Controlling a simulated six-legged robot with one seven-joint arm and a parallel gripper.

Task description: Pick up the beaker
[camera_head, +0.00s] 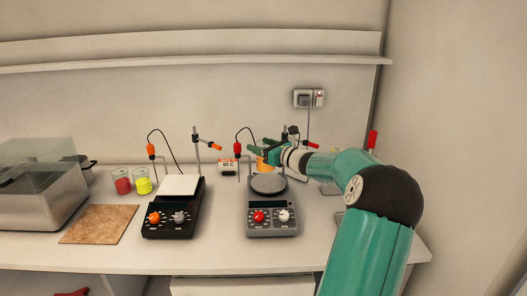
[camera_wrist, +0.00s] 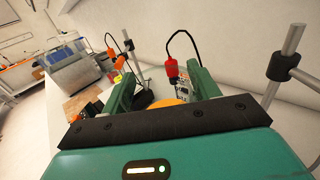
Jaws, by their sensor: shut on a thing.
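My gripper (camera_head: 258,150) is at the back of the bench, just behind and above the grey hot plate (camera_head: 269,184). It is shut on a beaker with orange contents (camera_head: 262,163), mostly hidden by the fingers in the head view. In the wrist view the orange contents (camera_wrist: 168,103) show between the two green fingers, partly covered by the black gripper body. I cannot tell whether the beaker touches anything below. Two other beakers, one red (camera_head: 122,184) and one yellow (camera_head: 143,184), stand at the left on the bench.
A black hot plate with a white top (camera_head: 180,186) stands left of the grey one. Stands with clamps and probes (camera_head: 197,150) rise behind them. A brown board (camera_head: 98,224) and a metal bath (camera_head: 40,200) are at the left. A shelf (camera_head: 200,64) runs above.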

